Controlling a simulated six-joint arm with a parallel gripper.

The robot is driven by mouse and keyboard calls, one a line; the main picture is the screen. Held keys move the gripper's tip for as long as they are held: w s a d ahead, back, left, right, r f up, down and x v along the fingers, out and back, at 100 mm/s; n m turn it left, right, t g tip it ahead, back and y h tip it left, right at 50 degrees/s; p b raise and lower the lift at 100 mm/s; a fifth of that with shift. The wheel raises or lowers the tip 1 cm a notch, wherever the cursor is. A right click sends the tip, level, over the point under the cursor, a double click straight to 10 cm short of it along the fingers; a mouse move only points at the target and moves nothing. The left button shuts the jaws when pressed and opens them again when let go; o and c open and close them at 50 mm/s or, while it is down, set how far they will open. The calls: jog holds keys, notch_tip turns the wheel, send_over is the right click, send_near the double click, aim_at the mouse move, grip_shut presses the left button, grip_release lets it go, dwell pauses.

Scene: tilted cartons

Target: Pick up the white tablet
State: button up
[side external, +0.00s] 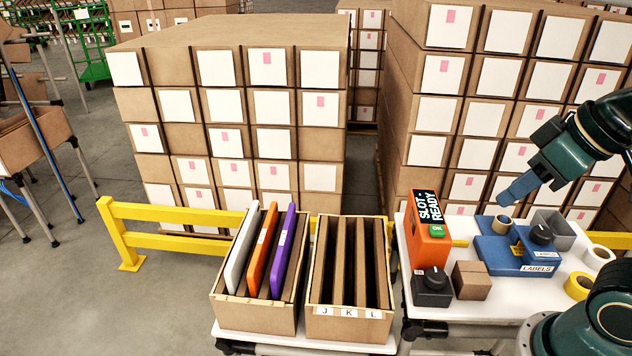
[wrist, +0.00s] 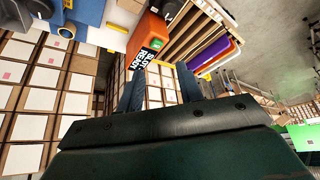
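The white tablet (side external: 240,252) stands on edge, leaning, in the leftmost place of the left carton (side external: 254,316). An orange tablet (side external: 263,246) and a purple tablet (side external: 284,248) lean beside it in the same carton. My gripper (side external: 507,197) is well to the right of the carton, above the white bench with the blue label box. In the wrist view its two blue fingers (wrist: 157,84) are apart with nothing between them.
An empty slotted carton (side external: 348,327) marked J, K, L stands right of the tablets' carton. An orange "SLOT READY" box (side external: 427,233) stands between it and my gripper. A blue labels box (side external: 515,256) is below my gripper. Stacked cartons and a yellow rail (side external: 170,212) are behind.

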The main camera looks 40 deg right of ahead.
jog(key=shift+o, duration=0.3)
jog(key=shift+w+r, duration=0.1)
jog(key=w+a+r+n+g, duration=0.1)
jog(key=w+r+n, duration=0.2)
jog(key=w, duration=0.3)
jog(key=w+a+r+n, duration=0.2)
jog(key=w+r+n, duration=0.15)
jog(key=w, duration=0.25)
jog(key=n+g, duration=0.5)
jog(key=n, duration=1.6)
send_over(244, 230)
notch_tip(244, 230, down, 19)
jog(key=shift+a+f+m, duration=0.1)
jog(key=shift+f+m, duration=0.1)
jog(key=shift+m, duration=0.05)
jog(key=shift+f, duration=0.1)
jog(key=shift+f, duration=4.2)
